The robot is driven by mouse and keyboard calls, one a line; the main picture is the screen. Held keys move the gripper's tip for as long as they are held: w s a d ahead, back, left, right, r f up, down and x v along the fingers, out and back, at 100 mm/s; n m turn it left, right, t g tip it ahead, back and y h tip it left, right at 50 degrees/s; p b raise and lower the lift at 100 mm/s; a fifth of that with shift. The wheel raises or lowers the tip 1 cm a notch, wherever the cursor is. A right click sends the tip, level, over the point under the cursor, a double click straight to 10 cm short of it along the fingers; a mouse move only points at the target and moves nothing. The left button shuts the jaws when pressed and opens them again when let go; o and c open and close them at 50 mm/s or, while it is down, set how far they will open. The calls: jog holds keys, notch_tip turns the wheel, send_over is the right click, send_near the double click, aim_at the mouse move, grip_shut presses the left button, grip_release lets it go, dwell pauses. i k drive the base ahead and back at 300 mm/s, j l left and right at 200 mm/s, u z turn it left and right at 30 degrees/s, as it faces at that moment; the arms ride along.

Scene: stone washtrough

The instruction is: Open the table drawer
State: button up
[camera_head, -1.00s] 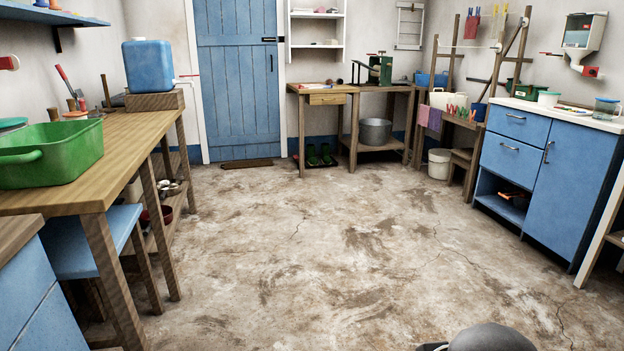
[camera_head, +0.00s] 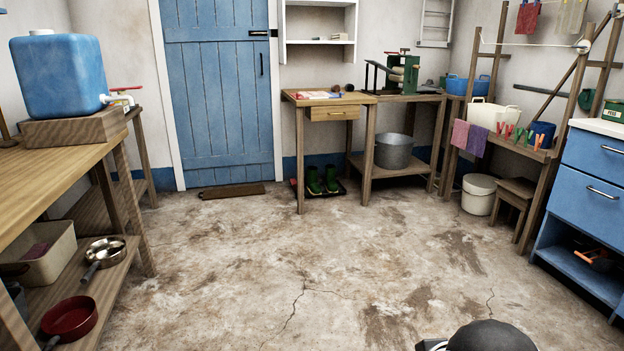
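A small wooden table (camera_head: 300,99) stands against the back wall, right of the blue door. Its single drawer (camera_head: 332,114) is under the top, on the right side of the front, and looks shut. A small handle shows on the drawer front. A few small items lie on the tabletop. A dark rounded part at the bottom edge is mine. My gripper's fingers do not show in this view.
The concrete floor (camera_head: 330,270) between me and the table is clear. Green boots (camera_head: 322,180) stand under the table. A wooden bench (camera_head: 45,190) flanks the left, with pans on its lower shelf. Blue cabinets (camera_head: 597,190) and a small stool (camera_head: 513,205) stand at right.

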aim_at(349, 112)
jog(key=i, duration=2.4)
jog(key=i+u, duration=0.1)
jog(key=i, duration=0.55)
jog(key=i+l+u, duration=0.15)
jog(key=i, duration=0.5)
jog(key=i+l+u, duration=0.1)
jog(key=i, duration=0.5)
jog(key=l, duration=0.1)
